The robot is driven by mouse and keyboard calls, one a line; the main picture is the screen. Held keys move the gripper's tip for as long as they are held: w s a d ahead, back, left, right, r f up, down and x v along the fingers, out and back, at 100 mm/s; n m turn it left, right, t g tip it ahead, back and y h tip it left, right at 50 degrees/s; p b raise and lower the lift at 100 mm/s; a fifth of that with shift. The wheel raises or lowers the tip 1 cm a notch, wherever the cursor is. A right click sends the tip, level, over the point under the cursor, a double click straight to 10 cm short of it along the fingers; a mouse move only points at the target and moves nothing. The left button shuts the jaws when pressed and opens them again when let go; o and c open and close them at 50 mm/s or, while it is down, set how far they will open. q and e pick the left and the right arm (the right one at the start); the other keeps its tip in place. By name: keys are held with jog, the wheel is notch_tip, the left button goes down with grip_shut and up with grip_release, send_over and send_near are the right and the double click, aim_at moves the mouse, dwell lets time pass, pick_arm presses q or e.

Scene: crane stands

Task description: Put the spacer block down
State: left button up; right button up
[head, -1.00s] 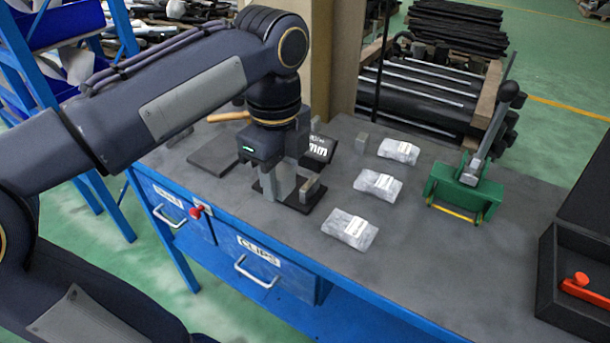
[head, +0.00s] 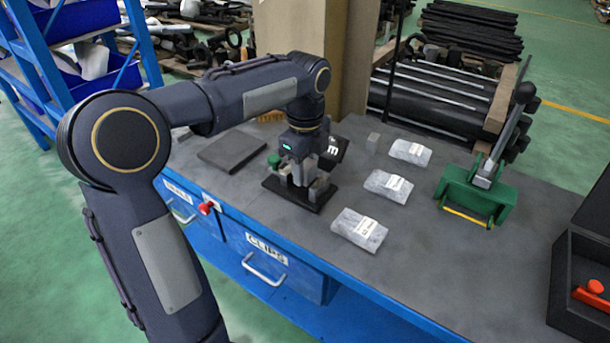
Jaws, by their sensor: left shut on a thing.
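My left gripper (head: 301,174) points down over a small black base plate (head: 290,197) on the grey bench. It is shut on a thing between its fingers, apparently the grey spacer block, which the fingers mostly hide. Grey metal parts (head: 319,187) stand on the plate close beside the fingers, and a green knob (head: 274,160) shows left of them. I cannot tell whether the held block touches the plate. A black display (head: 334,152) with white lettering stands just behind the gripper. My right gripper is not in view.
Several clear bags (head: 360,229) lie to the right on the bench (head: 420,255). A green tool with a lever (head: 475,194) and a black case (head: 575,300) are further right. A dark flat pad (head: 232,151) lies left.

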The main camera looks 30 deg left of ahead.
aim_at(305, 164)
pick_arm(q)
jog(key=shift+s+f, duration=0.1)
jog(key=shift+f, duration=1)
jog(key=shift+f, duration=0.2)
jog(key=o, duration=1.2)
jog(key=shift+c, duration=0.2)
jog(key=shift+r, duration=0.15)
notch_tip(305, 164, up, 11)
jog(key=shift+r+p, duration=0.15)
jog(key=shift+p, duration=1)
jog(key=shift+r, duration=0.45)
